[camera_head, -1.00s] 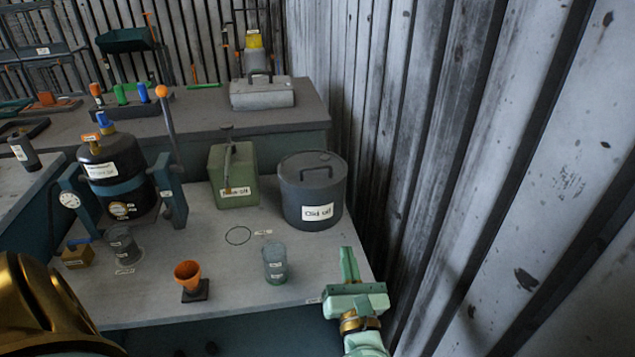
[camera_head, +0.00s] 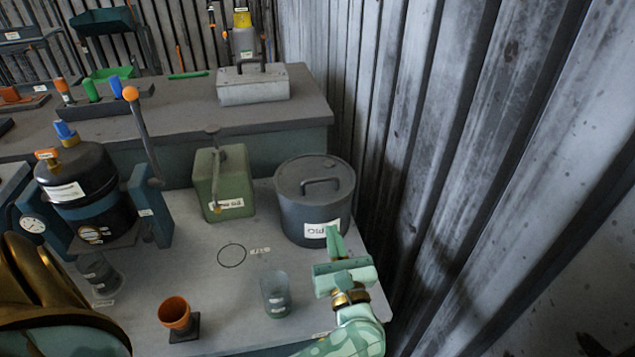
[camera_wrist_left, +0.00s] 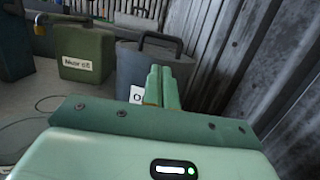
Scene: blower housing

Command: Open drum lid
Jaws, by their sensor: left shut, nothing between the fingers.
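The dark grey drum (camera_head: 305,215) stands at the right rear of the near bench. Its round lid (camera_head: 300,178), with a bar handle (camera_head: 320,184), is seated on top. My left gripper (camera_head: 333,235) is shut and empty in front of the drum, its fingertips overlapping the white label's lower right. In the left wrist view the closed fingers (camera_wrist_left: 164,72) point at the drum (camera_wrist_left: 138,75), and the lid handle (camera_wrist_left: 160,38) shows above them. I cannot tell whether the fingertips touch the drum. My right gripper is not in view.
A green oil can (camera_head: 222,190) stands left of the drum. A clear cup (camera_head: 275,295) and an orange cup (camera_head: 175,314) are nearer the front. A black vessel (camera_head: 80,190) stands at left. A corrugated wall (camera_head: 450,150) rises close on the right.

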